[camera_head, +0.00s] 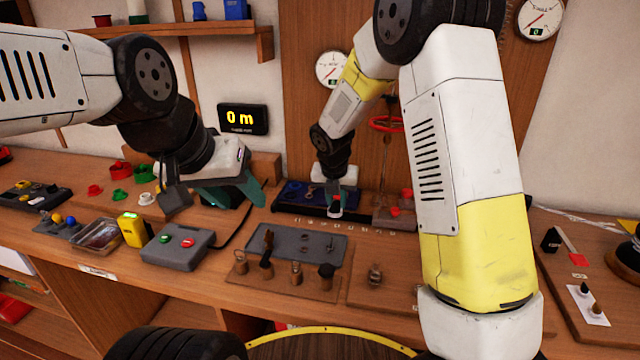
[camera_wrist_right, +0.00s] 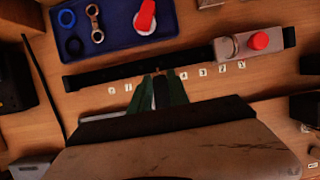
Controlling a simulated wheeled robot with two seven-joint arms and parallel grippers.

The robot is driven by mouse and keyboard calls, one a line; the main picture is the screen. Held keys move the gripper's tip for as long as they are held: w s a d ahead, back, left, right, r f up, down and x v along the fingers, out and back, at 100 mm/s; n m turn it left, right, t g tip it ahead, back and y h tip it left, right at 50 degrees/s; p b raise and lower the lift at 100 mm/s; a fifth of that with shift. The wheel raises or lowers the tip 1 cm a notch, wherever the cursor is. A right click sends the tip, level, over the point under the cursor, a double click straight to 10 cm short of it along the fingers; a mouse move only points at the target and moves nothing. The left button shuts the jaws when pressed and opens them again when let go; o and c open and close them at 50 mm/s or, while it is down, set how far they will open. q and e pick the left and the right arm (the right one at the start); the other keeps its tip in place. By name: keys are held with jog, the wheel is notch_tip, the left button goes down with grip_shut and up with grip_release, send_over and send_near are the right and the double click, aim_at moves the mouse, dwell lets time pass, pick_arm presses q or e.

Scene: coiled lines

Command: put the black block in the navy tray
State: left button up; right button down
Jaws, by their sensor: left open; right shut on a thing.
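The navy tray (camera_head: 292,190) lies at the back of the bench; in the right wrist view it (camera_wrist_right: 185,42) holds a blue ring, a metal link and a red-topped piece on a white disc. My right gripper (camera_head: 336,208) is at the tray's front side. In the right wrist view its green fingers (camera_wrist_right: 158,92) are shut on a narrow dark thing (camera_wrist_right: 160,90), which looks like the black block; the fingers hide most of it. In that view they point at the black strip just before the tray. My left gripper (camera_head: 222,202) is open and empty, left of the tray.
A grey block with a red knob (camera_wrist_right: 258,42) sits at the strip's right end. A grey button box (camera_head: 175,246), a yellow device (camera_head: 133,230) and a grey tool tray (camera_head: 296,246) stand in front. A red handwheel (camera_head: 388,124) rises behind the right.

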send_over(323, 194)
jog(key=s, duration=0.1)
jog(key=shift+s+a+f, duration=0.1)
jog(key=shift+s+f, duration=0.1)
jog(key=shift+f, duration=0.55)
jog(key=shift+w+f, duration=0.15)
jog(key=shift+w, duration=0.05)
jog(key=shift+f, duration=1.55)
jog(key=shift+f, duration=0.2)
jog(key=c, duration=1.5)
grip_release()
